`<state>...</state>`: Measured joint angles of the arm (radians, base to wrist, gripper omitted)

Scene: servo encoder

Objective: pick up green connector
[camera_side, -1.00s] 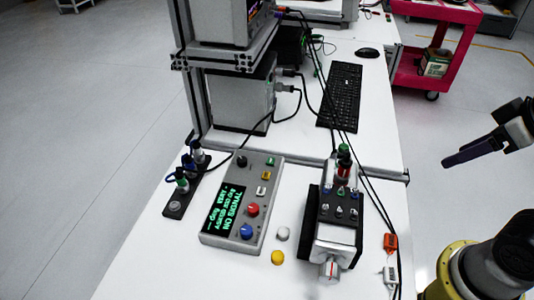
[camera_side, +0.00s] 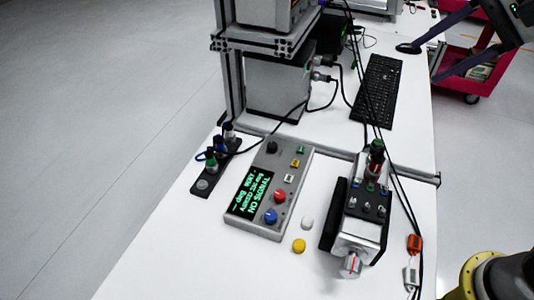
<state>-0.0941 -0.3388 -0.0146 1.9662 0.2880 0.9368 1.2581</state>
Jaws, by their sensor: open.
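A connector with a green band (camera_side: 211,163) stands upright in a dark holder strip (camera_side: 202,187) on the left of the table, beside darker, blue-marked connectors. My gripper (camera_side: 437,54) is at the upper right, high and far from both. Its two dark fingers are spread apart with nothing between them.
A grey control box (camera_side: 300,165) with a lit green screen stands between the holder and the servo. Cables (camera_side: 392,165) run down the right side. A keyboard (camera_side: 374,92) and mouse (camera_side: 408,48) lie behind. White table shows at the front left.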

